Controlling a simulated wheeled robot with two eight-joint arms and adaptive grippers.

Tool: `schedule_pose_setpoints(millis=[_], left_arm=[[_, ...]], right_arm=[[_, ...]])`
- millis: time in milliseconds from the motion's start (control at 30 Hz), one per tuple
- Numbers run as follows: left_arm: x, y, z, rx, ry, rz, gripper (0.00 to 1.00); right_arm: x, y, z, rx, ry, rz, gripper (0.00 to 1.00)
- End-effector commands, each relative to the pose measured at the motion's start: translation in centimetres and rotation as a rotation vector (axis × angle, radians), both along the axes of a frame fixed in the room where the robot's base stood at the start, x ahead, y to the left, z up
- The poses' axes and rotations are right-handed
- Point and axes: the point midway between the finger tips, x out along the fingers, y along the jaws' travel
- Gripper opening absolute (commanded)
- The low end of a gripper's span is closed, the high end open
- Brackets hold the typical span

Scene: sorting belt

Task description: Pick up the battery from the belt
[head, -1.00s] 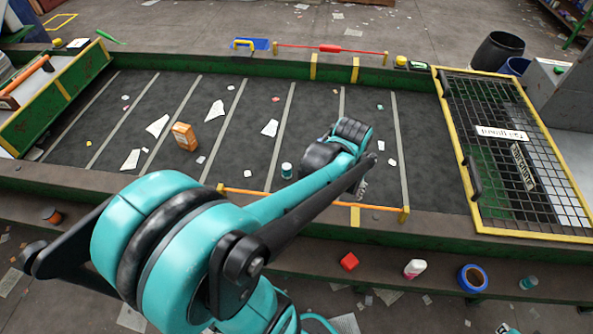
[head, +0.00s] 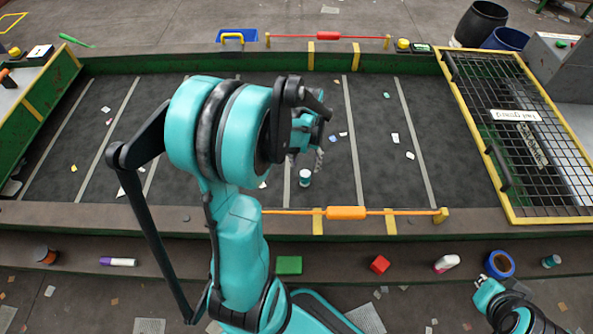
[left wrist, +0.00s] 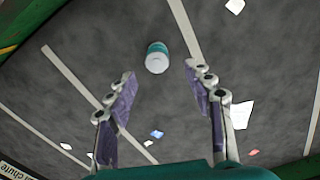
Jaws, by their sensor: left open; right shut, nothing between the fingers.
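The battery (head: 305,177), a small teal cylinder with a white end, stands on the dark belt (head: 385,150) near its front edge. In the left wrist view the battery (left wrist: 157,58) lies beyond the fingertips, roughly midway between them, with nothing touching it. My left gripper (head: 306,158) is open and empty, just behind and above the battery in the head view; its spread fingers also show in the left wrist view (left wrist: 160,75). My right gripper (head: 479,279) is shut and empty at the lower right, in front of the belt.
An orange-handled bar (head: 346,213) runs along the front edge near the battery. A mesh guard (head: 540,150) covers the right end. Paper scraps lie on the belt.

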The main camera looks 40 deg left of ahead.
Motion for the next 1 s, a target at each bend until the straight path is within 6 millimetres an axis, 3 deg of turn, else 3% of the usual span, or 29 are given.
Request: schedule_pose_setpoints(millis=[433,767,967,1000], left_arm=[[-0.2,-0.2,-6.4,0.0,-0.001,0.0,0.52],[-0.2,-0.2,-6.9,0.0,-0.001,0.0,0.52],[-0.2,-0.2,-6.9,0.0,-0.001,0.0,0.0],[-0.2,-0.2,-6.9,0.0,-0.001,0.0,0.0]], right_arm=[[0.0,0.0,-2.7,0.0,0.0,0.0,0.0],[0.0,0.0,-2.7,0.0,0.0,0.0,0.0],[0.0,0.0,-2.7,0.0,0.0,0.0,0.0],[0.0,0.0,-2.7,0.0,0.0,0.0,0.0]])
